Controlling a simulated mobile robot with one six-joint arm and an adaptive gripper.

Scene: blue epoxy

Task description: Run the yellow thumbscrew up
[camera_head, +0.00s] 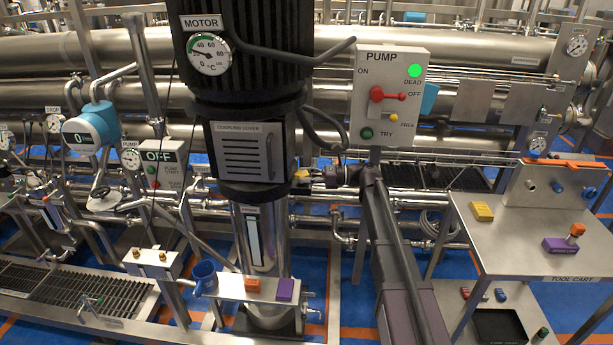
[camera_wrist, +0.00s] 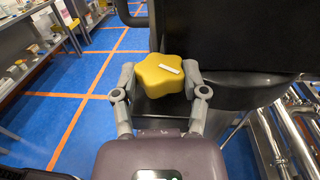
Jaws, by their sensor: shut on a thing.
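The yellow thumbscrew (camera_wrist: 166,75) is a lobed star-shaped knob with a small white mark on its top face. In the wrist view my gripper (camera_wrist: 164,84) is shut on it, one finger on each side. In the head view my gripper (camera_head: 312,182) is at the right of the coupling cover (camera_head: 249,151), below the black motor housing (camera_head: 244,55). A small orange-yellow spot shows at its tip there, too small to tell clearly. The thumbscrew's shank and what it sits in are hidden.
The pump switch box (camera_head: 391,97) stands just right of and above my gripper. A cable (camera_head: 327,135) hangs from the motor near it. The tool cart (camera_head: 535,236) is at the right. A shelf with orange and purple blocks (camera_head: 254,285) is below. Blue floor is open at left in the wrist view.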

